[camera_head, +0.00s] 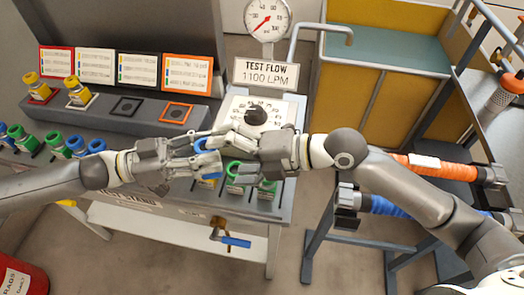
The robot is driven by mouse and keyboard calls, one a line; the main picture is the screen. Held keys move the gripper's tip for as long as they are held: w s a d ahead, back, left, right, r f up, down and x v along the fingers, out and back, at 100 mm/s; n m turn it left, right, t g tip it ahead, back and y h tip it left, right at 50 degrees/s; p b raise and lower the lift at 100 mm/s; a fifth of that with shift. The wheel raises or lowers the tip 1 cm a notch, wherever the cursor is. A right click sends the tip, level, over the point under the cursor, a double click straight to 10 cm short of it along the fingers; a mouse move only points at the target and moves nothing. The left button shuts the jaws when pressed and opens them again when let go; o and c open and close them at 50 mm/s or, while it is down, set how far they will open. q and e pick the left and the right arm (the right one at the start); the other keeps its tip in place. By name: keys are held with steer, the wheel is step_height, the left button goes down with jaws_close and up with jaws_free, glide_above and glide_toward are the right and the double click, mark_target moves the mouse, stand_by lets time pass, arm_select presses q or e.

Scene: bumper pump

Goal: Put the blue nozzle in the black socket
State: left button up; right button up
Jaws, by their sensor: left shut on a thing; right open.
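My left gripper (207,163) reaches across the workbench from the left and is shut on a blue nozzle (211,176), which is mostly hidden by the fingers. My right gripper (222,139) comes in from the right, just above and beside the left fingertips, and is open; I see nothing between its fingers. The black socket (125,107) is an empty black-framed square on the grey ledge, back left of both grippers. It sits between the white-framed socket (78,101) and the empty orange-framed socket (175,113).
Yellow nozzles (39,87) stand in the red and white sockets. Green nozzles (234,171) stand just right of the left gripper. More blue and green nozzles (52,143) line the bench's left. A panel with a black knob (256,115) stands behind the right gripper.

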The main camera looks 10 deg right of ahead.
steer(key=v, duration=0.9)
steer(key=shift+s+d, duration=0.15)
steer(key=shift+d, duration=0.1)
steer(key=shift+r, duration=0.15)
